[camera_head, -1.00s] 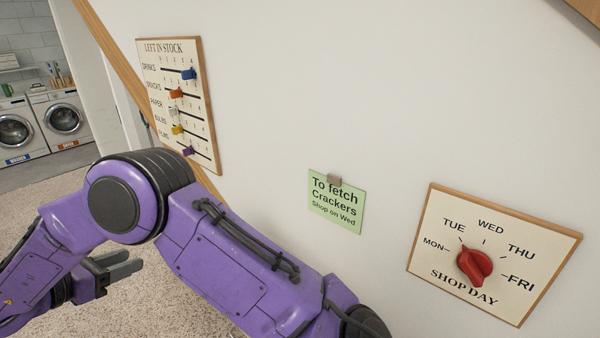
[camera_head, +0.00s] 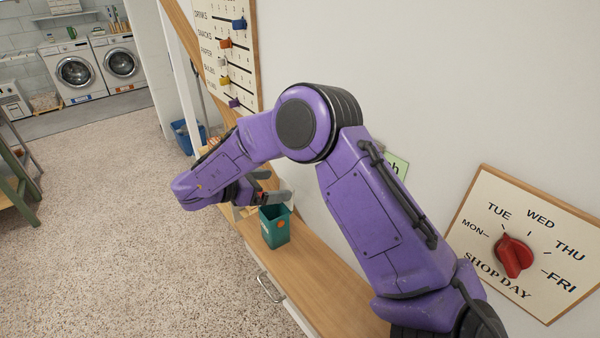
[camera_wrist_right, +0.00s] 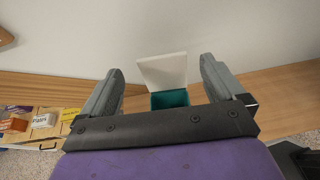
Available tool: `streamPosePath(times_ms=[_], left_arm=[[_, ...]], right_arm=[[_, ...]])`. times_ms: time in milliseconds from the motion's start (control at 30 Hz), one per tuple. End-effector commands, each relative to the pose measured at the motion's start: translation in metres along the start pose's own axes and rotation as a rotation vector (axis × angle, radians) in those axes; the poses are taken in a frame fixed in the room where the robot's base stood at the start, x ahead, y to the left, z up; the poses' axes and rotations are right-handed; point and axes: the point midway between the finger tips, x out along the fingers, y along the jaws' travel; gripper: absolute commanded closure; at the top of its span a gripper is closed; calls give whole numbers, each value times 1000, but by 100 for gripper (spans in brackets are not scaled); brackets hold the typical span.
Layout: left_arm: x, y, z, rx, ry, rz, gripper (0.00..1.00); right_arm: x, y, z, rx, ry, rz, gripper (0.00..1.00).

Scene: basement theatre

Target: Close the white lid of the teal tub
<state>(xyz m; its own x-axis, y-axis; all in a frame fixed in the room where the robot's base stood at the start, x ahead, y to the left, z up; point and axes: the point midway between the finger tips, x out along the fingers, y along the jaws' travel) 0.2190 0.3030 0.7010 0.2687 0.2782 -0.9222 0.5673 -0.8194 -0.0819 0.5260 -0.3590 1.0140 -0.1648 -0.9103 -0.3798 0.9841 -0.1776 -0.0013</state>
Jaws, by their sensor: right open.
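The teal tub (camera_head: 275,230) stands on the wooden counter near the wall, with an orange mark on its side. In the right wrist view the teal tub (camera_wrist_right: 169,100) is partly hidden by my gripper's dark body. Its white lid (camera_wrist_right: 163,70) stands raised, open at the wall side. My right gripper (camera_head: 277,196) is just above the tub in the head view. In the right wrist view my right gripper (camera_wrist_right: 161,66) is open, its two fingers apart on either side of the lid, with nothing held. My left gripper is not in view.
The wooden counter (camera_head: 320,285) runs along the white wall. A board with a red dial (camera_head: 514,256) and a slider board (camera_head: 228,45) hang on the wall. In the wrist view a board with labelled blocks (camera_wrist_right: 42,120) lies at left. Carpet (camera_head: 130,220) is clear.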

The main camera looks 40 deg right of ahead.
Motion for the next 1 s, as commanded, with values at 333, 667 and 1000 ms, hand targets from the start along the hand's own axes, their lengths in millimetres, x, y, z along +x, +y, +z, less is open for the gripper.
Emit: streamPosePath(times_ms=[333, 667, 1000], left_arm=[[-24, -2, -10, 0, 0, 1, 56], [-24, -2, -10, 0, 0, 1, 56], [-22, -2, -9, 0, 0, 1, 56]], right_arm=[[64, -2, 3, 2, 0, -6, 4], [70, -2, 1, 2, 0, -4, 11], [69, -2, 1, 2, -4, -4, 81]])
